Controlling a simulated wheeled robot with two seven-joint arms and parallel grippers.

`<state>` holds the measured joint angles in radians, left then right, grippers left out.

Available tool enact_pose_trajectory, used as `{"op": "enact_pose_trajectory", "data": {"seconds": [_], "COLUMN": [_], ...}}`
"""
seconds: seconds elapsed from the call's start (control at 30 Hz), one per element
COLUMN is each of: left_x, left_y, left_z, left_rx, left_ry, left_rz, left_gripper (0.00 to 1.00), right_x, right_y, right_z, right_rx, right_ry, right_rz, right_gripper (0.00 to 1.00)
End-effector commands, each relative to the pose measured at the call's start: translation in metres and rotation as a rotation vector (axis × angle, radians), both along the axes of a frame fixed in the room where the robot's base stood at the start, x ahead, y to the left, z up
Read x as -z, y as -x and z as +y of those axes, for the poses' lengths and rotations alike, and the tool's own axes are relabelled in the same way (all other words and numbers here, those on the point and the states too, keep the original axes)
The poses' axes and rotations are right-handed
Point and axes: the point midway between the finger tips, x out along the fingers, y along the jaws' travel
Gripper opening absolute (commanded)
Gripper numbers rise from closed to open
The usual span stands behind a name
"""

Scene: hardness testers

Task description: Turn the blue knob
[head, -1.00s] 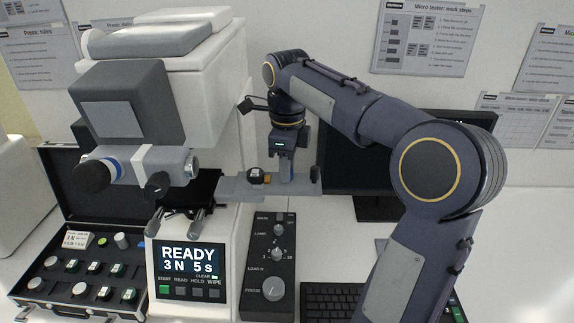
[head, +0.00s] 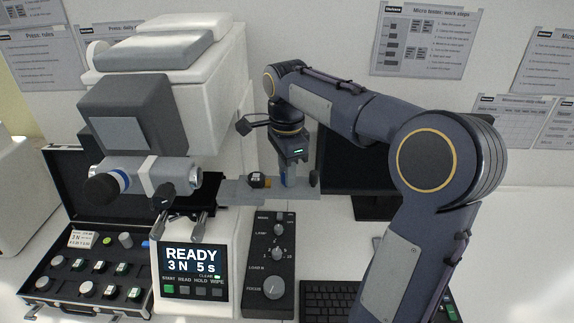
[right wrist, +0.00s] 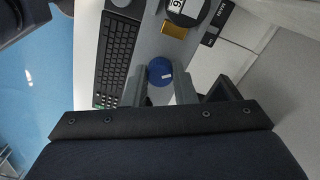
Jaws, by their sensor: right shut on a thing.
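The blue knob (right wrist: 159,70) is a small round cap with a white mark, seen in the right wrist view between the fingertips of my right gripper (right wrist: 160,88). The gripper is shut on it. In the head view my right gripper (head: 289,178) points down onto the grey stage arm (head: 240,190) of the hardness tester (head: 215,90), and its fingers hide the blue knob there. My left gripper is not in view.
A dark round sample (head: 257,180) sits on the stage, left of the gripper. A control panel (head: 268,262) with dials and a keyboard (head: 328,298) lie in front. The screen (head: 192,262) reads READY. An open case (head: 60,215) of weights is at left.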

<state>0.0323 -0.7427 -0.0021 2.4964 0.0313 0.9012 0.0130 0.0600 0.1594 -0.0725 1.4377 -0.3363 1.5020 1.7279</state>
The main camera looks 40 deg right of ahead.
Motion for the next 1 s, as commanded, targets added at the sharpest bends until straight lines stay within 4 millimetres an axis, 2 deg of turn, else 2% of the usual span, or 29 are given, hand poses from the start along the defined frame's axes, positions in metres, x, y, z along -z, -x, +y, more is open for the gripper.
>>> {"op": "enact_pose_trajectory", "data": {"seconds": [0.3, 1.0], "left_x": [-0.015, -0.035], "left_y": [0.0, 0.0], "left_z": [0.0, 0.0], "left_rx": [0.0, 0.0], "left_ry": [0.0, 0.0], "left_rz": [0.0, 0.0], "left_gripper": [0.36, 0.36], "right_x": [-0.003, -0.002], "right_y": [0.0, 0.0], "right_z": [0.0, 0.0], "right_rx": [-0.302, -0.964], "right_ry": [-0.001, -0.001], "right_rz": [-0.002, -0.003], "right_gripper": [0.01, 0.01]}}
